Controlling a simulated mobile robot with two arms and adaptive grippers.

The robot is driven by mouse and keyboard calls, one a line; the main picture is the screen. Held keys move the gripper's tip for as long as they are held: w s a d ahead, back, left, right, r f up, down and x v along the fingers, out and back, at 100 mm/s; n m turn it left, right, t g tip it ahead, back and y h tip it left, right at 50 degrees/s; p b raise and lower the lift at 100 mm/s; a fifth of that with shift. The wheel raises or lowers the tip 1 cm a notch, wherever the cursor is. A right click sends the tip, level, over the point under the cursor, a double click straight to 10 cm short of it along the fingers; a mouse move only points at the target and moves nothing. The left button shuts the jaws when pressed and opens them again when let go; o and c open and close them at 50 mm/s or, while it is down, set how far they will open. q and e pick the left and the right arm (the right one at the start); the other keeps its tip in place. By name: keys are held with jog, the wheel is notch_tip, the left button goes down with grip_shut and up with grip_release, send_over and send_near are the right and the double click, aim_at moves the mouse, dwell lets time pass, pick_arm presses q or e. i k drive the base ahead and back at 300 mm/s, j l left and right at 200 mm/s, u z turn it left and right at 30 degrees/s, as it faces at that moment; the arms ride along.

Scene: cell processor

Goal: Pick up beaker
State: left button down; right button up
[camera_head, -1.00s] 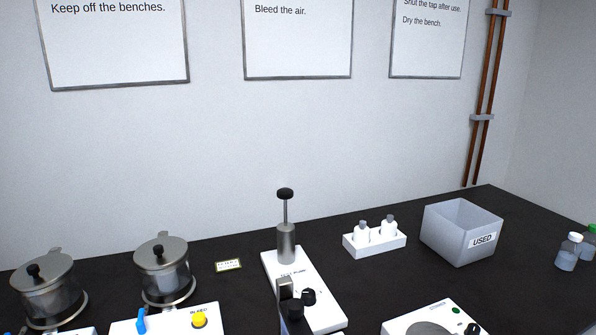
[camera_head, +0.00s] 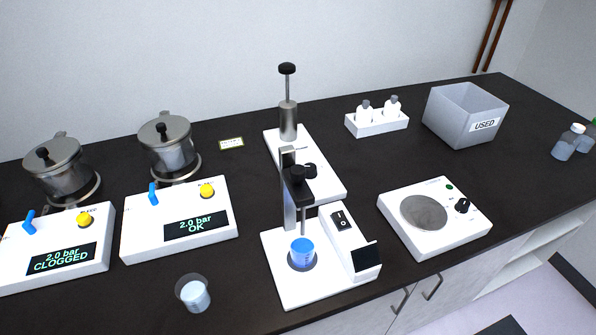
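Two beakers show on the black bench. One clear beaker (camera_head: 194,294) with pale, whitish-blue contents stands upright at the front edge, left of the white stirrer-like device. Another small beaker (camera_head: 302,252) with blue liquid stands on the round dark spot of that white device (camera_head: 285,288), under its black overhead head (camera_head: 298,174). I cannot tell from the picture which of the two the task means. Neither of my grippers is in view.
Two white panels, reading "2.0 bar CLOGGED" (camera_head: 60,262) and "2.0 bar OK" (camera_head: 190,228), stand left with metal pots behind. A white plate device (camera_head: 458,226), a bottle rack (camera_head: 376,126) and a "USED" bin (camera_head: 462,112) are right. Bare bench lies around the front beaker.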

aim_at(303, 248)
jog(key=k+j, duration=0.65)
jog(key=k, duration=0.2)
